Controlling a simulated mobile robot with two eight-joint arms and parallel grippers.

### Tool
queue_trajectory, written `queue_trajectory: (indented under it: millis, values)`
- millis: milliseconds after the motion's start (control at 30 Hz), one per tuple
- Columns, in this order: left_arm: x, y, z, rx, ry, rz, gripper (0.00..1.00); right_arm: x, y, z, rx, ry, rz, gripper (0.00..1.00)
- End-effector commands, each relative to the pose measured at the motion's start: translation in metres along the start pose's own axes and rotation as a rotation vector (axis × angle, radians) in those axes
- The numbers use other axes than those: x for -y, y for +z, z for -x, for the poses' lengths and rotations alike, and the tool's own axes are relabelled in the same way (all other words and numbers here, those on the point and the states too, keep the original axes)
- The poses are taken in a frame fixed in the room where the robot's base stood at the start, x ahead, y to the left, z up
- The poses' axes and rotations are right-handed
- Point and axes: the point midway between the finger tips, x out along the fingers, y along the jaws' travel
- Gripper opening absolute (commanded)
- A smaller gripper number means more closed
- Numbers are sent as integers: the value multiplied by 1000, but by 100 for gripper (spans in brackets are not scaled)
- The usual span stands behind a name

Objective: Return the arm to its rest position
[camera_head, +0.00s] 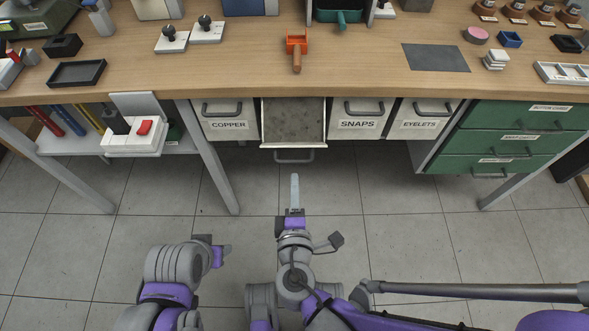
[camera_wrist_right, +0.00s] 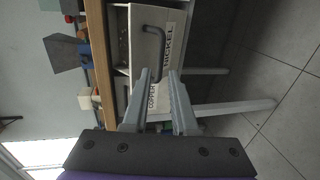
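My right gripper (camera_head: 295,180) points toward the bench from just in front of an open drawer. The right wrist view shows its two fingers (camera_wrist_right: 158,76) apart, with nothing between them. The drawer (camera_head: 293,121), labelled NICKEL in the right wrist view (camera_wrist_right: 145,42), is pulled out between the COPPER and SNAPS drawers. Its handle (camera_head: 294,156) lies beyond the fingertips, apart from them. My left gripper (camera_head: 217,253) is low at left of centre, folded near its arm and clear of the bench. Its fingers are too small and side-on to read.
The COPPER drawer (camera_head: 228,121), SNAPS drawer (camera_head: 358,121) and green drawers (camera_head: 510,139) are shut. Bench legs (camera_head: 213,160) stand at both sides. An orange tool (camera_head: 297,48) lies on the wooden benchtop (camera_head: 360,75). The tiled floor (camera_head: 400,220) in front is clear.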

Motion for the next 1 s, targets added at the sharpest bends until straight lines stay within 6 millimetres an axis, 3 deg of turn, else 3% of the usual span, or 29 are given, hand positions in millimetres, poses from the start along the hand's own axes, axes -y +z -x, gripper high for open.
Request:
queue_trajectory:
  millis: [200, 800, 900, 1000]
  values:
    - [0, -1, 4, -1, 0, 0, 50, 0, 0, 18, -1, 0, 0, 26]
    - [0, -1, 4, -1, 0, 0, 50, 1, 2, 18, 6, -5, -5, 26]
    - [0, -1, 4, -1, 0, 0, 50, 7, 19, 13, 50, -52, -51, 26]
    - [0, -1, 4, -1, 0, 0, 50, 21, 56, 7, 150, -157, -165, 26]
